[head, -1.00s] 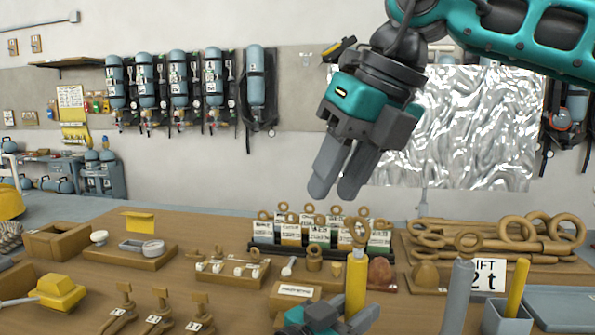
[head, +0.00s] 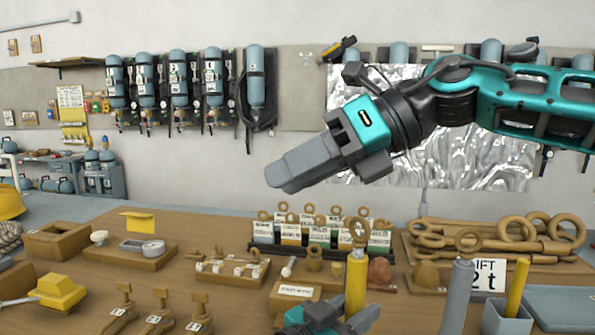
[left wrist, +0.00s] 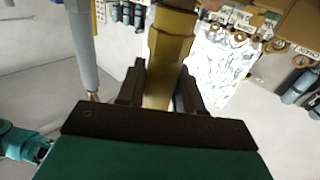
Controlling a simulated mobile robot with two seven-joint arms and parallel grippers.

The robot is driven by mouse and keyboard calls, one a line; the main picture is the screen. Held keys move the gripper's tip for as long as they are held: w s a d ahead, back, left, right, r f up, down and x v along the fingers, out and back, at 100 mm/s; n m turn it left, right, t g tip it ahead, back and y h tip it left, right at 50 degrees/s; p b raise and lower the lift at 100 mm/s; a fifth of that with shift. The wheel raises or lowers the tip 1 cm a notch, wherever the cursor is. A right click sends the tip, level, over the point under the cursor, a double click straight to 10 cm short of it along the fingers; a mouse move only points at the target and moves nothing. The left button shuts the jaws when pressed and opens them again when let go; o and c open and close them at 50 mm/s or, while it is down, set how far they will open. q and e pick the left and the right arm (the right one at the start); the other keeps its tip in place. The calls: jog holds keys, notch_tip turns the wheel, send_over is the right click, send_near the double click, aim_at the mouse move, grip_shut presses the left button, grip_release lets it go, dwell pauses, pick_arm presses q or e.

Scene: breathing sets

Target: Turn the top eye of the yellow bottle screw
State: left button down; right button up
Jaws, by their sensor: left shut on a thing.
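The yellow bottle screw (head: 356,282) stands upright near the front of the bench in the head view. Its brass-coloured top eye (head: 360,231) shows above the yellow body, with nothing touching it. My left gripper (head: 350,318) is low at the bottom edge, shut on the yellow body. In the left wrist view the yellow body (left wrist: 168,75) runs between its two dark fingers (left wrist: 158,92). My right gripper (head: 280,180) hangs in the air above the bench, left of and higher than the eye. Its grey fingers overlap, so their gap is hidden. It holds nothing visible.
A grey bottle screw (head: 458,292) stands right of the yellow one, with a grey box (head: 507,318) beside it. A rack of labelled blocks with ring tops (head: 318,237) is behind. Large brass shackles and rings (head: 500,235) lie at the back right.

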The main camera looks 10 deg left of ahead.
dwell(0.3)
jog(key=m+t+h, duration=0.4)
jog(key=h, duration=0.5)
send_near(362, 217)
jog(key=x, duration=1)
jog(key=shift+w+a+f, duration=0.1)
jog(key=shift+w+f, duration=0.05)
jog(key=shift+f, duration=0.1)
jog(key=shift+c, duration=0.3)
grip_shut()
